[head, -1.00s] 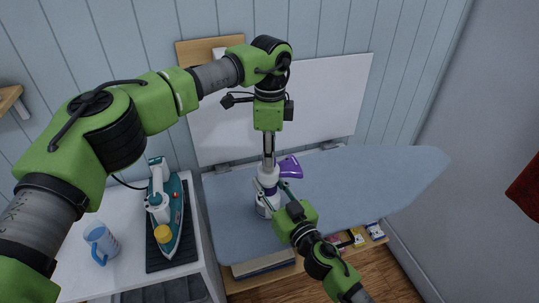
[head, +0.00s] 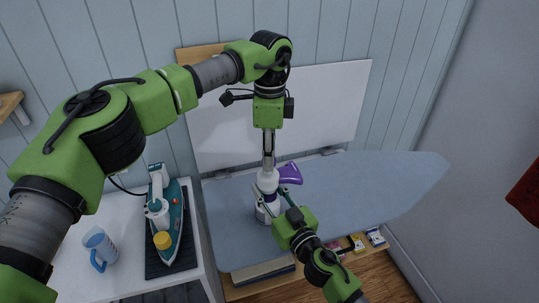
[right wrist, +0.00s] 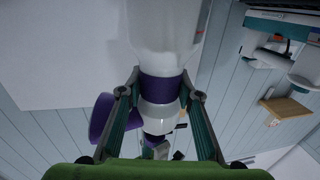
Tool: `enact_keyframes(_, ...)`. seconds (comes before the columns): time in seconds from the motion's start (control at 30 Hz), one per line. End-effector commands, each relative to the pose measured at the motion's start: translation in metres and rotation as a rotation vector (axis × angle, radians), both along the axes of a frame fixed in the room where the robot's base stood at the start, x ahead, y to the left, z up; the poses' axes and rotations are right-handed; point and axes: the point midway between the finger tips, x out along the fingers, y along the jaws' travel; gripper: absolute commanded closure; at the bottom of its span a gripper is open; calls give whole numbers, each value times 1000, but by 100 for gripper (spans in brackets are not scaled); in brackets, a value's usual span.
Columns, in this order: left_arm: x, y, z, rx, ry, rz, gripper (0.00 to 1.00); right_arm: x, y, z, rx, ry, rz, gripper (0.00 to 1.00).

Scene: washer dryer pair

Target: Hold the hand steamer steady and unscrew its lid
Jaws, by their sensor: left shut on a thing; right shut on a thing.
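The hand steamer (head: 266,207) stands upright on the ironing board, white with a purple nozzle (head: 290,174) pointing right. My left gripper (head: 267,163) comes straight down from above and is shut on the steamer's top; its fingertips are hard to make out. My right gripper (head: 273,210) reaches in from the lower right and is shut on the lower body. In the right wrist view its fingers (right wrist: 160,92) lie either side of the steamer's purple band (right wrist: 160,88). The seam between lid and body is too small to tell.
The blue ironing board (head: 365,190) has free room to the right. A white panel (head: 225,130) stands behind. Small packets (head: 357,242) lie below the board.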

Motion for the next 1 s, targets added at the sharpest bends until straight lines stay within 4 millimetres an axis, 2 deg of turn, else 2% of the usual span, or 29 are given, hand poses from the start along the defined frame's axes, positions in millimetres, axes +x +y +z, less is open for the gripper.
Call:
enact_keyframes(0.4, 0, -1, 39, -1, -1, 0, 100, -2, 1, -3, 4, 8, 3, 100)
enact_keyframes(0.6, 0, -1, 40, 0, 0, 0, 100, -1, 1, -3, 3, 7, 3, 100)
enact_keyframes(0.63, 0, -1, 40, 0, 0, 0, 100, -1, 1, -3, 3, 7, 3, 63)
enact_keyframes(0.7, 0, -1, 40, 0, 0, 0, 100, -1, 1, -2, 3, 6, 2, 48)
enact_keyframes(1.0, 0, 0, 39, 0, 0, 0, 100, -1, 0, -1, 1, 2, 0, 48)
